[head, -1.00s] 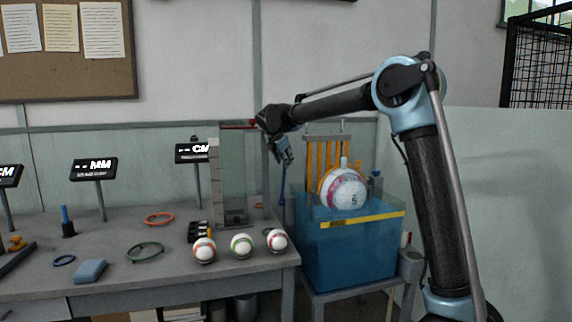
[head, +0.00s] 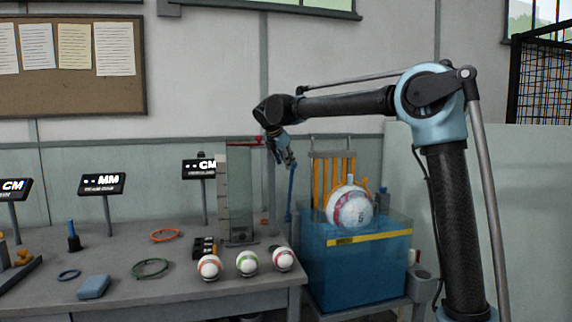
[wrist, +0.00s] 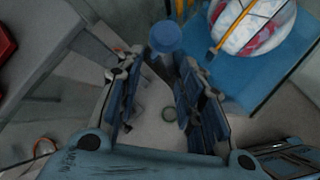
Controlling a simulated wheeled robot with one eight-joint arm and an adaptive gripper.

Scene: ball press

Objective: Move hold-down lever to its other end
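A slim upright blue rod (head: 291,192), which looks like the hold-down lever, stands between the bench and the blue water tank. Its round blue top (wrist: 165,38) shows in the wrist view, beyond the fingertips and between their lines. My gripper (head: 287,160) is right above the rod's top in the head view, pointing down. In the wrist view my gripper (wrist: 160,95) is open, its two fingers apart with nothing held between them. I cannot tell whether a finger touches the rod. The white and pink ball (head: 350,207) sits at the tank (head: 357,268), in front of yellow slats.
A clear upright column (head: 240,195) with a red top piece stands left of my gripper. Three baseballs (head: 246,263) lie along the bench (head: 190,285). Rings, a blue block and small displays are farther left. A narrow gap separates bench and tank.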

